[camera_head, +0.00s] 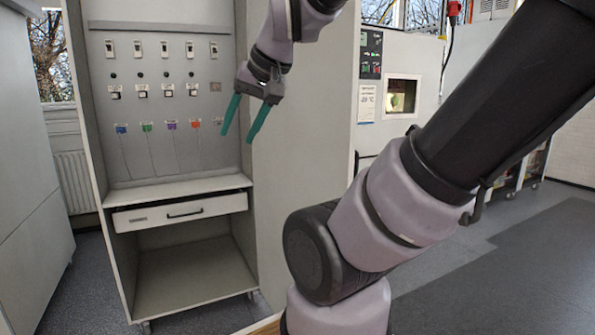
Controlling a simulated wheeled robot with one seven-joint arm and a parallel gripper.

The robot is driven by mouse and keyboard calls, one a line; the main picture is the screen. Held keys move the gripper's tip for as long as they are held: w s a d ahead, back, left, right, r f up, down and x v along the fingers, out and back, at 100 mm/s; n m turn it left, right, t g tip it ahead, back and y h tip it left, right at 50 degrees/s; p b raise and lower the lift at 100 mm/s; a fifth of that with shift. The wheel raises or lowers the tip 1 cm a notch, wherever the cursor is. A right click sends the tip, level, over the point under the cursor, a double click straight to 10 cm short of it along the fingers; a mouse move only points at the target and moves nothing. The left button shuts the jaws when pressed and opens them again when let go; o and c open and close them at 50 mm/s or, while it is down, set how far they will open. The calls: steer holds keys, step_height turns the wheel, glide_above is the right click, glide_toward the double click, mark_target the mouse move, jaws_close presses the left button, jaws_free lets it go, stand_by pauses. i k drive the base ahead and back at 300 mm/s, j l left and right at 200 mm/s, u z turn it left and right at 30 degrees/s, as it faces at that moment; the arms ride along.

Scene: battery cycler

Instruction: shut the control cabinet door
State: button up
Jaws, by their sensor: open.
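The control cabinet (84,150) stands at the left with its front open, showing its inside. A tall, plain grey panel (305,140) runs from the cabinet's right edge toward the right; it looks like the door standing open, though my arm hides part of it and its top is out of view. My gripper (237,137) hangs at the cabinet's right edge with its two green fingers apart and nothing between them. It overlaps the panel's left part in the picture; I cannot tell whether it touches anything.
Inside the cabinet are a board with switches and coloured connectors (171,126), a drawer (182,211) standing slightly out, and an empty lower compartment (195,272). A machine with a small window (401,95) stands behind. Free floor (480,275) lies at the right.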

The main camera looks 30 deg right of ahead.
mark_target(304, 154)
steer(key=k+l+u, duration=0.1)
steer(key=l, duration=0.25)
steer(key=k+l+u, duration=0.1)
steer(key=l, duration=0.25)
steer(key=k+l+u, duration=0.1)
steer(key=k+l, duration=0.15)
steer(key=k+l+u, duration=0.1)
steer(key=l, duration=0.35)
steer(key=l+u, duration=0.1)
steer(key=l, duration=1.2)
steer(key=k+l+u, duration=0.15)
steer(key=l, duration=0.5)
steer(key=l+u, duration=0.1)
steer(key=l, duration=0.55)
steer(key=k+j+u, duration=0.2)
steer(key=i+j, duration=0.05)
steer(key=i, duration=0.05)
